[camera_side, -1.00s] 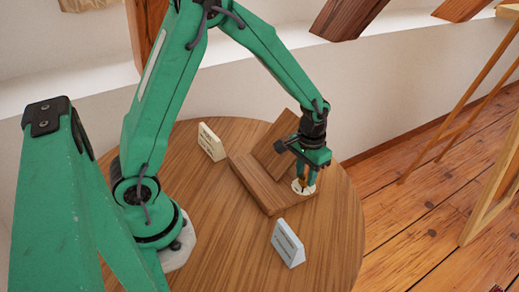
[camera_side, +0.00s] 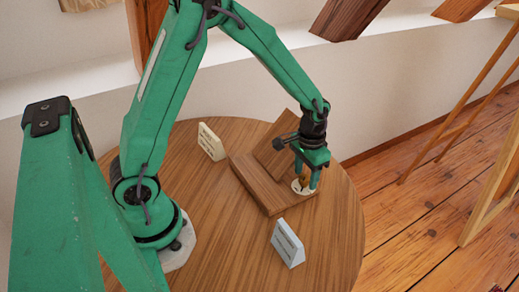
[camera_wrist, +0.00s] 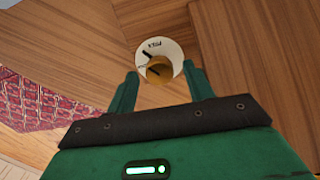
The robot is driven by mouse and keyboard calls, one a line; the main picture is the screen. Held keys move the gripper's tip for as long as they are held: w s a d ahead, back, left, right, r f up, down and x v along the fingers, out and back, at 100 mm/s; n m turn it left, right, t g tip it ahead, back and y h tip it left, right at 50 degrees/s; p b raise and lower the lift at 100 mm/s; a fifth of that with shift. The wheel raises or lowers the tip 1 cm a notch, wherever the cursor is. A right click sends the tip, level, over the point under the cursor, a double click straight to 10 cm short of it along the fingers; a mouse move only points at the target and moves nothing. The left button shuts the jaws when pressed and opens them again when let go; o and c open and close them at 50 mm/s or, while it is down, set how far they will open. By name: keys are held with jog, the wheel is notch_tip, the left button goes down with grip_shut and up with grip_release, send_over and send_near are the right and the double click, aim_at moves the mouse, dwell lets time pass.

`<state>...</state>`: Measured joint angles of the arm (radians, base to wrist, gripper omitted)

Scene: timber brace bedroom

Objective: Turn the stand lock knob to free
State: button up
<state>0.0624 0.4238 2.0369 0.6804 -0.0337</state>
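The wooden stand (camera_side: 258,185) rests on the round table, with a slanted board (camera_side: 278,143) at its back. Its round brass-coloured knob (camera_wrist: 160,72) sits on a white dial plate (camera_wrist: 170,50) at the stand's front right corner. The plate bears small dark lettering, too small to read surely, and a dark mark; the knob has a dark line pointing up and left in the wrist view. My gripper (camera_side: 306,187) is open over the knob. In the wrist view its two fingers (camera_wrist: 161,88) lie either side of the knob, with gaps showing.
A cream card (camera_side: 211,142) stands behind the stand at left, and a pale blue-white card (camera_side: 287,244) stands in front. The round wooden table (camera_side: 220,235) is otherwise clear at front. A wooden easel-like frame (camera_side: 480,130) stands on the floor at right.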

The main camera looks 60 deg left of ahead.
aim_at(305, 177)
jog(key=shift+r, duration=0.1)
jog(key=shift+r, duration=3.8)
jog(key=shift+n, duration=0.3)
jog(key=n, duration=0.9)
jog(key=shift+s+n, duration=0.1)
jog(key=shift+n, duration=0.3)
jog(key=shift+f, duration=0.2)
jog(key=shift+f, duration=3.75)
